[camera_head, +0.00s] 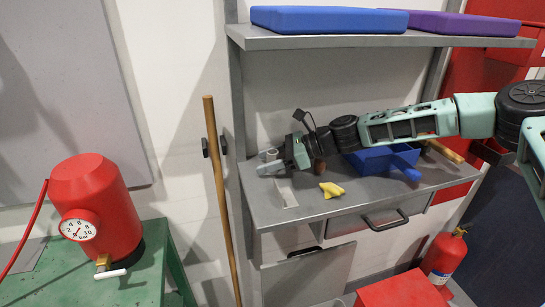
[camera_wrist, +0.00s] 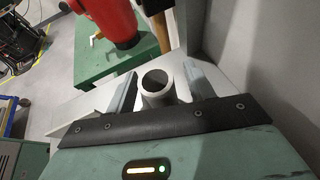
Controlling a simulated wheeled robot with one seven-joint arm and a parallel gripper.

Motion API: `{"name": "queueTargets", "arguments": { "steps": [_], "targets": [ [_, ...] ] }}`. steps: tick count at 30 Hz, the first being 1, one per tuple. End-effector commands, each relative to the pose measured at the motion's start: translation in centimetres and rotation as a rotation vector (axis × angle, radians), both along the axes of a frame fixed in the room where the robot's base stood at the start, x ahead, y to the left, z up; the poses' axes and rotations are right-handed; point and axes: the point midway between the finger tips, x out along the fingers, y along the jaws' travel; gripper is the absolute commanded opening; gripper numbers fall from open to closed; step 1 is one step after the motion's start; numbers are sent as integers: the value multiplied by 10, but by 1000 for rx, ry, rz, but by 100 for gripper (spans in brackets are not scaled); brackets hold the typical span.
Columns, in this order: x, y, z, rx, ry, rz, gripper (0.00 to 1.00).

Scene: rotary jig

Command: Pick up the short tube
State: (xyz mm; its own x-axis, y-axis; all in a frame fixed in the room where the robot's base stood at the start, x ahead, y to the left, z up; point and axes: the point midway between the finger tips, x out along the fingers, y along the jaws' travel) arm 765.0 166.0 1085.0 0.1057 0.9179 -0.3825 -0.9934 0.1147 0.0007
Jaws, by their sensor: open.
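The short tube (camera_wrist: 156,95) is pale grey and hollow, with its dark open end towards the camera in the wrist view. It sits between the two fingers of my gripper (camera_wrist: 160,90), which is open with a finger on either side. I cannot tell whether either finger touches it. In the head view, my gripper (camera_head: 270,162) is low over the left end of the grey workbench (camera_head: 285,215), and the tube (camera_head: 271,155) shows small beside the fingers, partly hidden by them.
A yellow piece (camera_head: 331,189) lies on the bench, right of my gripper. A brown cylinder (camera_head: 319,167) and a blue bin (camera_head: 382,159) stand beneath my arm. A shelf (camera_head: 330,41) with blue and purple slabs hangs above. A wooden pole (camera_head: 219,190) stands left of the bench.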

Motion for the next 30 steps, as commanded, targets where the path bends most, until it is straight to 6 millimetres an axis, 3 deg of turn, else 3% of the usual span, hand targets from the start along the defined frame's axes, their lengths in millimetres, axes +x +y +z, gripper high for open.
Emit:
{"name": "queueTargets", "arguments": {
  "steps": [9, 14, 15, 25, 30],
  "targets": [
    [0, 6, -3, -1, -1, 0, 53],
    [0, 6, -3, -1, -1, 0, 9],
    [0, 6, -3, -1, -1, 0, 4],
    [1, 5, -1, -1, -2, 1, 4],
    [1, 5, 10, -2, -4, 0, 4]
  ]
}}
